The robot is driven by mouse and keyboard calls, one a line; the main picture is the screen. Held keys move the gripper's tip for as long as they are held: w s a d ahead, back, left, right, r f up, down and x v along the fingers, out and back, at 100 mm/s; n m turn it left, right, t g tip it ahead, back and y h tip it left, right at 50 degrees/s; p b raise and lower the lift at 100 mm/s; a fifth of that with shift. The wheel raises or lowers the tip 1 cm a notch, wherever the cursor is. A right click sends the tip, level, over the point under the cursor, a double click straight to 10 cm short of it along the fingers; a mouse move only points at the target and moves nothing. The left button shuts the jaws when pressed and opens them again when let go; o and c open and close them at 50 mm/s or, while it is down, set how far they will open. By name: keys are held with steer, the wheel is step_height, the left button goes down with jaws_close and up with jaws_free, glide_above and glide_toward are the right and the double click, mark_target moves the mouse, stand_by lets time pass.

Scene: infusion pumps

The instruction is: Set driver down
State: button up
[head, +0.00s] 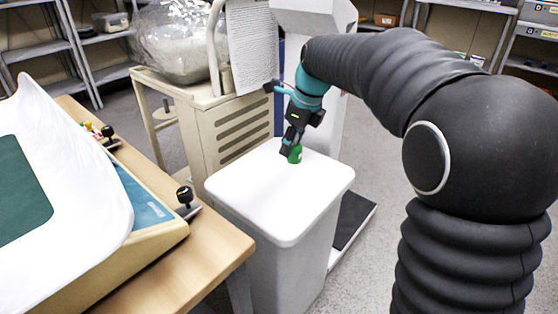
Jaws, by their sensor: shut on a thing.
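My gripper (291,146) is at the middle of the picture, pointing down over the white flat top (265,205) of a bin-like stand. It is shut on a small green thing (295,155), which I take to be the driver. Only its green part shows below the fingers; the rest is hidden by the gripper. The green part is at the back part of the white top, very close to the surface. I cannot tell whether it touches the top.
A beige cart (215,125) with a clear bag (175,40) stands behind the white top. A wooden table (190,262) with a white-and-blue device (150,205) is at the left. Metal shelves (40,52) line the back. The front of the white top is clear.

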steer(key=a+f, duration=0.1)
steer(key=a, duration=0.1)
steer(key=shift+w+a+f, duration=0.35)
steer(key=shift+w+a, duration=0.05)
steer(key=shift+f, duration=2)
steer(key=shift+f+b, duration=0.15)
steer(key=shift+b, duration=0.15)
steer(key=o, duration=1.2)
